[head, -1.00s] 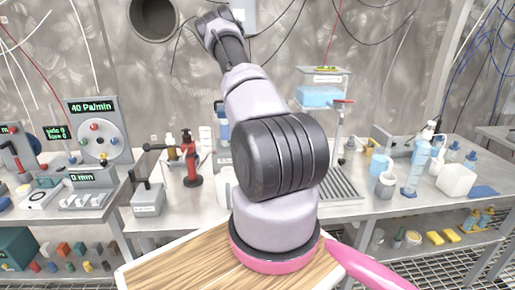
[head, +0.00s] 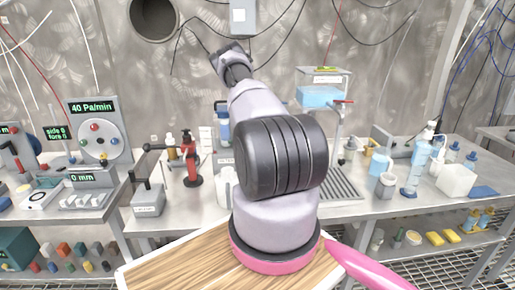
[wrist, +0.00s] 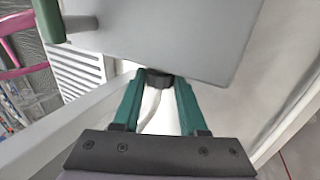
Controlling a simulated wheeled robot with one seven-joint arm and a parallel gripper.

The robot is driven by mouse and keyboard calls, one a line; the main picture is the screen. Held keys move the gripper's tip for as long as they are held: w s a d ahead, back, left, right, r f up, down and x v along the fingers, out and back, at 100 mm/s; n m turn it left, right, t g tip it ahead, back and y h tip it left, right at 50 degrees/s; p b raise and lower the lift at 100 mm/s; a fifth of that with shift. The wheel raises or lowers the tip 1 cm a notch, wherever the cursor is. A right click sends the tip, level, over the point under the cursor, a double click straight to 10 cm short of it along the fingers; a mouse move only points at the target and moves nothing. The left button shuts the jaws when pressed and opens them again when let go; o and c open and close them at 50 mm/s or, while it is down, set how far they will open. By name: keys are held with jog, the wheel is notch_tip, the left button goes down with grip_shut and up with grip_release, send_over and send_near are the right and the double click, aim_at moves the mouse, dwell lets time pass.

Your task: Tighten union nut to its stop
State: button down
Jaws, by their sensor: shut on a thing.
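In the wrist view, my gripper (wrist: 158,88) has two dark green fingers that converge on a small dark nut (wrist: 157,76). They are shut on it, one finger on each side. The nut sits at the lower edge of a grey box (wrist: 165,35), and a pale hose (wrist: 150,105) runs down from it between the fingers. The thread and any stop are hidden. In the head view, my arm reaches up toward the grey wall box (head: 243,17). The fingers and nut cannot be made out there.
A round dark opening (head: 154,18) is in the wall left of the box. Loose cables hang on the wall nearby.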

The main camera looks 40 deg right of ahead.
jog(key=shift+w+d+f+g+y, duration=0.15)
jog(key=shift+g+y, duration=0.45)
jog(key=shift+g, duration=0.3)
jog(key=shift+c, duration=2.2)
grip_release()
notch_tip(320, 180, up, 10)
